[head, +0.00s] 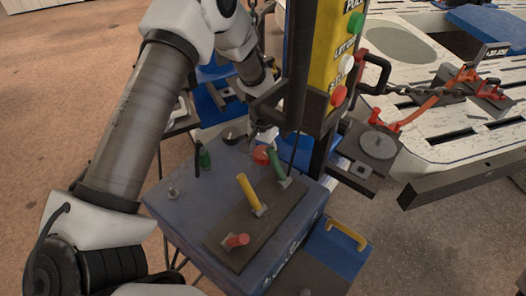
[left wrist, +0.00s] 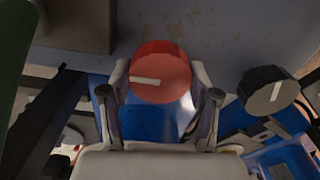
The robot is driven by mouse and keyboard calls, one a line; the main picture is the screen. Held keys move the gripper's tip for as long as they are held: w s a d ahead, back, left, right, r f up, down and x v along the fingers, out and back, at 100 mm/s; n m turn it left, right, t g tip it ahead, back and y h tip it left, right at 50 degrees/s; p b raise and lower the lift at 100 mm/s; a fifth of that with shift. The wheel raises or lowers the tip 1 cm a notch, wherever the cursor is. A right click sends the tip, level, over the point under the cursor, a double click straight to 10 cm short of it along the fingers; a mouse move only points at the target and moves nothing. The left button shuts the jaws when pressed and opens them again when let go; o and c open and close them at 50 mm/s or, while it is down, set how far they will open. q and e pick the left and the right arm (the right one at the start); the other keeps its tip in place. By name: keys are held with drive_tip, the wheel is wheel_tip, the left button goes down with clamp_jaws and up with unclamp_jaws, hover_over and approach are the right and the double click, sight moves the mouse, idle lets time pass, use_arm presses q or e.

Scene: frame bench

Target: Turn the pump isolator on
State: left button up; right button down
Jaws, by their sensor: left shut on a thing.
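A red rotary knob (head: 260,155) sits on the top of a blue-grey control box (head: 185,205), near its far edge. In the left wrist view the red knob (left wrist: 162,76) has a white pointer mark, roughly level and pointing left. My left gripper (head: 264,138) is shut on the red knob; in the wrist view its two fingers (left wrist: 161,98) lie on either side of it. A black knob (head: 232,136) stands to the left of it; it also shows in the wrist view (left wrist: 268,92) with a white mark. I cannot read which knob is labelled pump isolator.
Green (head: 277,165), yellow (head: 247,190) and red (head: 237,240) levers stand on a brown plate. A small green switch (head: 205,160) is on the box's left. A yellow button pendant (head: 334,55) hangs close right of my gripper. A white slotted bench (head: 450,130) is at right.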

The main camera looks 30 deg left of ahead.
use_arm(q)
drive_tip(key=shift+r+m+p, duration=0.15)
drive_tip(key=shift+m+p, duration=1.05)
drive_tip(key=shift+m, duration=0.4)
drive_tip(key=m+p, duration=0.1)
drive_tip(key=m, duration=0.3)
drive_tip(key=shift+m+p, duration=0.3)
drive_tip(key=m, duration=0.4)
drive_tip(key=shift+m, duration=0.3)
drive_tip(key=m, duration=0.5)
drive_tip(key=shift+m, duration=0.3)
drive_tip(key=o, duration=1.2)
drive_tip(key=shift+c, duration=0.2)
